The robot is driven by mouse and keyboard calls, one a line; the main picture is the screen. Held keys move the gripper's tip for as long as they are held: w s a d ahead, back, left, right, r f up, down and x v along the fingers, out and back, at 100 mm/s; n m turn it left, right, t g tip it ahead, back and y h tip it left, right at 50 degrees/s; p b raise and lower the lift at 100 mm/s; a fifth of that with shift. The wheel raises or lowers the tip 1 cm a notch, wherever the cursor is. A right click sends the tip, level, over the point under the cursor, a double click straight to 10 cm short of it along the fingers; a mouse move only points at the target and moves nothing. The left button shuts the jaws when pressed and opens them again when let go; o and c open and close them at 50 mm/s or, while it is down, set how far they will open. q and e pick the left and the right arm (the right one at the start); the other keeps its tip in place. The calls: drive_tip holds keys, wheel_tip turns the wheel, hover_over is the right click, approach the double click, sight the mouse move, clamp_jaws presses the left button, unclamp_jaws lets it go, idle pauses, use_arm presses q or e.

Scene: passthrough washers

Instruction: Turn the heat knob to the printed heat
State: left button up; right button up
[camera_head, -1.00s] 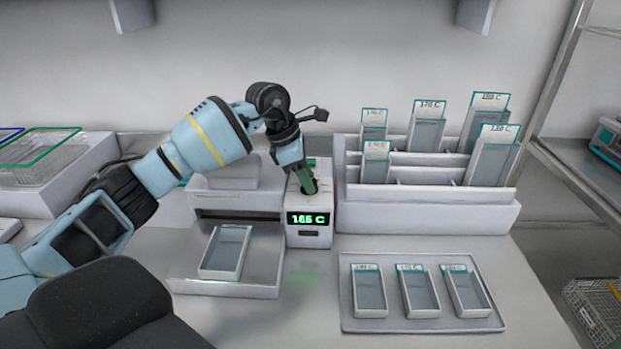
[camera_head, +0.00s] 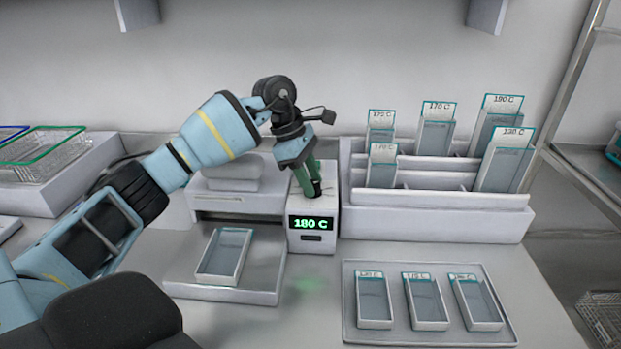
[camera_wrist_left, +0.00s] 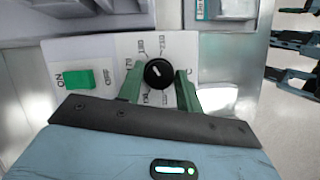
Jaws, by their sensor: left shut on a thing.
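The heat knob (camera_wrist_left: 158,73) is a round black dial on the top face of the small white heater unit (camera_head: 312,243). Its white pointer line points up and slightly left in the left wrist view, with printed numbers around it, too small to read surely. The unit's front display (camera_head: 311,223) reads 180 C in green. My left gripper (camera_wrist_left: 159,85) has its green fingers on either side of the knob, shut on it; it also shows in the head view (camera_head: 312,186). My right gripper is not in view.
A green ON/OFF switch (camera_wrist_left: 80,79) sits beside the knob. A white rack (camera_head: 430,215) of labelled pouches stands to the right. A tray (camera_head: 350,335) with three labelled pouches lies in front.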

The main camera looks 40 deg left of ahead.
use_arm(q)
drive_tip(key=o, duration=1)
drive_tip(key=shift+v, duration=3.95)
